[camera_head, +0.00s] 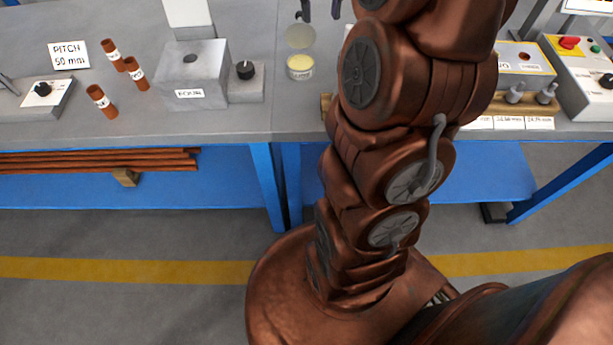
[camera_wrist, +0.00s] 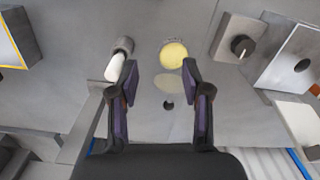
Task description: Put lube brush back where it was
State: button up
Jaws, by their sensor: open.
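My gripper (camera_head: 320,12) shows at the top edge of the head view, above the grey bench (camera_head: 240,15). In the wrist view its two fingers (camera_wrist: 160,78) are apart, with nothing held between them. A small pot with yellow content (camera_head: 300,67) stands on the bench; it also shows beyond the fingertips in the wrist view (camera_wrist: 173,55). A pale round disc (camera_head: 300,36) lies beside it. A white rod with a grey cylindrical end (camera_wrist: 115,66) is by the left finger in the wrist view; I cannot tell whether it is the lube brush.
A grey block (camera_head: 193,75) and a black knob unit (camera_head: 246,80) stand left of the pot. Several brown cylinders (camera_head: 103,101) and a PITCH 50 mm sign (camera_head: 70,55) are farther left. A control box (camera_head: 582,70) is at the right. My arm hides the middle of the bench.

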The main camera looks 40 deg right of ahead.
jog(key=s+a+f+n, duration=0.2)
jog(key=s+a, duration=0.2)
jog(key=a, duration=0.7)
jog(key=s+a+f+n+g, duration=0.1)
jog(key=s+a+f, duration=0.4)
jog(key=s, duration=0.5)
jog(key=s+a+f+n+g, duration=0.1)
jog(key=s+a+f, duration=0.4)
jog(key=s, duration=0.5)
jog(key=shift+a+f+n, duration=0.15)
jog(key=shift+a+n, duration=0.45)
jog(key=shift+a, duration=0.35)
jog(key=s+p+v, duration=0.3)
jog(key=p+v, duration=1)
jog(key=v, duration=0.1)
jog(key=shift+w+r+t, duration=0.3)
jog(key=shift+w, duration=0.2)
jog(key=shift+a, duration=0.1)
